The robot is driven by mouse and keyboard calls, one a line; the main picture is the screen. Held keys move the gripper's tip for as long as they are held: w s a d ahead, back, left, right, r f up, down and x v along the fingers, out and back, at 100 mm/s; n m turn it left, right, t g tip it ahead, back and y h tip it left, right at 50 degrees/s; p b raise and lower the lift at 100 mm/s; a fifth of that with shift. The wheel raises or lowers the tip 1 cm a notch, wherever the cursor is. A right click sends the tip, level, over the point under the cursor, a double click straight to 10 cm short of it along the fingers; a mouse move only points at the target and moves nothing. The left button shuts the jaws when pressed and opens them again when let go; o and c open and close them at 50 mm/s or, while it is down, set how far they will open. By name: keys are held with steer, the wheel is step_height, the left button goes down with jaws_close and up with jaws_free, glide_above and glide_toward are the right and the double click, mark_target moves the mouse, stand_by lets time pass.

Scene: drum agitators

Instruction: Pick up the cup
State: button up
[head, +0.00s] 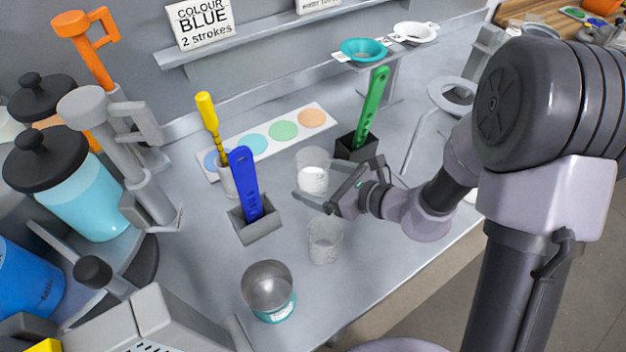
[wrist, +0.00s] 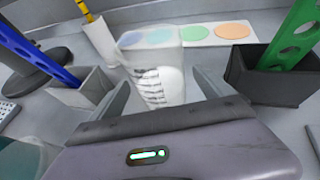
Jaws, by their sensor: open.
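A clear cup (head: 313,172) with white contents in its lower part stands on the bench in front of my gripper (head: 320,182). In the wrist view the clear cup (wrist: 156,75) shows graduation marks and sits upright between the lines of the two fingers. My gripper (wrist: 163,92) is open, with one finger on each side of the cup in the picture. I cannot tell how far the fingertips reach around it. A second clear cup (head: 324,241), seemingly empty, stands nearer the bench's front edge.
A blue tool in a grey holder (head: 257,229) stands left of the cup. A green tool in a black holder (head: 355,147) stands close on the right. A yellow-handled tool (head: 208,115) and a strip of coloured circles (head: 264,140) are behind. Lidded containers (head: 75,190) fill the left.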

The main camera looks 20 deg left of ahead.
steer(key=shift+x, duration=1)
steer(key=shift+d, duration=0.1)
steer(key=shift+c, duration=0.2)
steer(key=c, duration=1.6)
